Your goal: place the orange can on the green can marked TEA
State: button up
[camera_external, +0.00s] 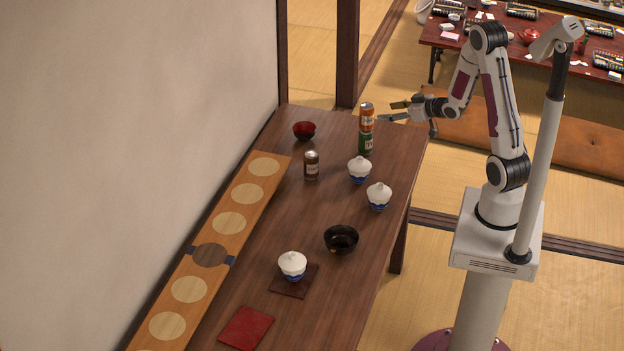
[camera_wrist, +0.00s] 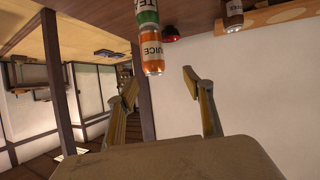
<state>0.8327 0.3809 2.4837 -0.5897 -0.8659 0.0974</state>
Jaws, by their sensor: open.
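The orange can (camera_external: 366,112) stands upright on top of the green can (camera_external: 365,143) at the far right part of the table. In the wrist view, which is upside down, the orange can (camera_wrist: 152,52) shows the letters "UICE" and the green can (camera_wrist: 147,14) shows part of "TEA". The two look aligned and touching. My gripper (camera_external: 392,111) is open and empty, just to the right of the orange can and apart from it. In the wrist view my gripper's fingers (camera_wrist: 160,82) are spread wide, with nothing between them.
A brown can (camera_external: 311,165), a red bowl (camera_external: 304,130), white lidded cups (camera_external: 359,171) and a black bowl (camera_external: 341,239) stand on the wooden table (camera_external: 255,283). A long board with round discs (camera_external: 189,289) lies along the wall.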

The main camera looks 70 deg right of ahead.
jog(key=s+a+r+n+g, duration=0.1)
jog(key=s+a+r+g, duration=0.1)
jog(key=a+r, duration=0.45)
jog(key=s+a+r+g, duration=0.2)
jog(key=s+a+r, duration=0.15)
jog(key=a, duration=0.55)
jog(key=s+a+r+n+g+y, duration=0.1)
jog(key=s+a+r+y, duration=0.1)
jog(key=s+a, duration=0.5)
jog(key=s+a+r+n+g+y, duration=0.1)
jog(key=s+a+r+y, duration=0.1)
jog(key=s+a, duration=0.6)
jog(key=shift+s+a, duration=0.2)
jog(key=shift+s, duration=0.05)
